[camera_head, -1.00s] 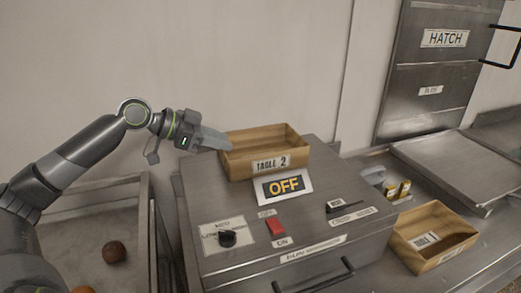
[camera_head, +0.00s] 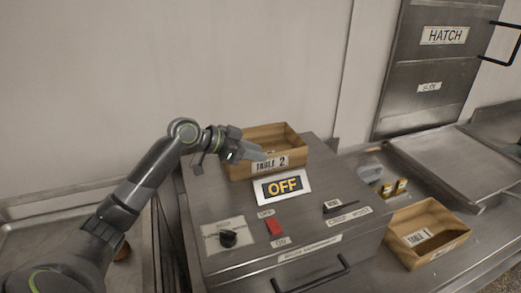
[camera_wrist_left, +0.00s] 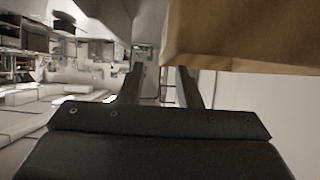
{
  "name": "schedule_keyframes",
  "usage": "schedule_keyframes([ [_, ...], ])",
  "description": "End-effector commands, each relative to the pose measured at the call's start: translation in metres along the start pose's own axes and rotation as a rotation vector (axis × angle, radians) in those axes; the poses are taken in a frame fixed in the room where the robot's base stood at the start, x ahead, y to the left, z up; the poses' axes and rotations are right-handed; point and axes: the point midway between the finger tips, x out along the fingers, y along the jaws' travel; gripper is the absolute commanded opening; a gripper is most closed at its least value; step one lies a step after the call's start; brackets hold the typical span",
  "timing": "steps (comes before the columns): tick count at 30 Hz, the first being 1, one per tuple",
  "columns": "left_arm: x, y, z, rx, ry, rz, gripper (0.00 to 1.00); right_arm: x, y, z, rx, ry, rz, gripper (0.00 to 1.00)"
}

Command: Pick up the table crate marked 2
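The wooden table crate marked 2 (camera_head: 291,143) sits upright on top of the steel machine, its "TABLE 2" label facing me. My right gripper is not in view.
The machine (camera_head: 330,235) carries an "OFF" sign (camera_head: 283,186), a red switch (camera_head: 273,226) and a knob (camera_head: 228,238). A second wooden crate (camera_head: 428,212) stands on the right counter. Small yellow-labelled items (camera_head: 394,187) and a steel tray (camera_head: 465,175) lie behind it.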

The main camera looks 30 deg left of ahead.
Motion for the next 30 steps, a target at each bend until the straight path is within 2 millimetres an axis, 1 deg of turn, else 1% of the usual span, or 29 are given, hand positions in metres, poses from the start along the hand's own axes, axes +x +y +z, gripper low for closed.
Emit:
schedule_keyframes([
  [4, 0.005, 0.000, -0.001, 0.001, 0.001, 0.000, 0.31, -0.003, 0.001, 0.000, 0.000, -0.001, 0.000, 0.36],
  [7, 0.011, -0.002, -0.004, -0.003, 0.002, 0.002, 0.31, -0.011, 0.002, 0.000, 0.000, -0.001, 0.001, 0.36],
  [12, 0.031, -0.005, -0.006, -0.004, 0.002, 0.003, 0.31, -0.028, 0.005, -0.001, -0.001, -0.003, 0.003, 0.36],
  [15, 0.044, -0.006, -0.004, -0.003, 0.001, 0.002, 0.31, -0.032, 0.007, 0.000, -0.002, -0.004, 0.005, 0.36],
  [18, 0.051, -0.006, -0.003, -0.001, 0.000, 0.001, 0.31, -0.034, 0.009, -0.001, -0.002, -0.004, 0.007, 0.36],
  [21, 0.055, -0.006, -0.002, 0.001, 0.000, 0.000, 0.31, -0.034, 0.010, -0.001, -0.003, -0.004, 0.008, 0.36],
  [27, 0.055, -0.006, -0.001, 0.001, 0.000, -0.001, 0.31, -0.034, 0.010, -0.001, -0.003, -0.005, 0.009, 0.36],
  [30, 0.055, -0.006, -0.001, 0.001, 0.000, -0.001, 0.18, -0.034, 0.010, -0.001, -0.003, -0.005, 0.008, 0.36],
])
